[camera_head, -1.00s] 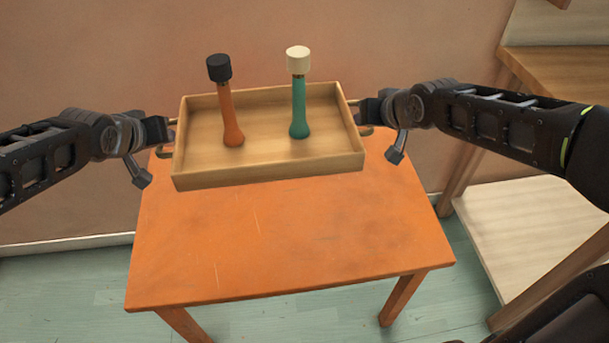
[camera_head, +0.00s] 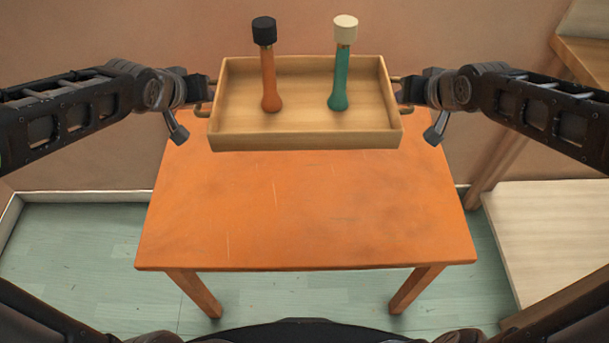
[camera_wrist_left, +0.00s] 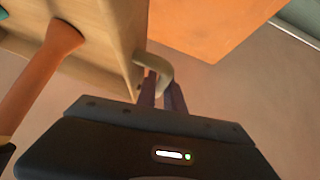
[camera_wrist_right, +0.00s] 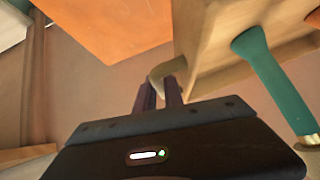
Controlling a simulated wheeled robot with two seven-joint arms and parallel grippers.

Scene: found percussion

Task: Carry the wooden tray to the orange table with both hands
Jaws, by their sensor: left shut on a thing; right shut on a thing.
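The wooden tray (camera_head: 305,142) is held level between my two arms, over the far part of the orange table (camera_head: 310,220). In it stand an orange handle with a black head (camera_head: 268,75) and a teal handle with a cream head (camera_head: 341,70), both upright. My left gripper (camera_head: 205,92) is shut on the tray's left handle, which shows in the left wrist view (camera_wrist_left: 160,70). My right gripper (camera_head: 402,90) is shut on the right handle, which shows in the right wrist view (camera_wrist_right: 167,72). The tray appears to be above the tabletop; the exact gap cannot be told.
The near and middle parts of the orange tabletop are bare. A wall (camera_head: 120,40) stands behind the table. A wooden shelf unit with a pale lower board (camera_head: 555,230) is at the right. Green floor (camera_head: 80,250) lies to the left.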

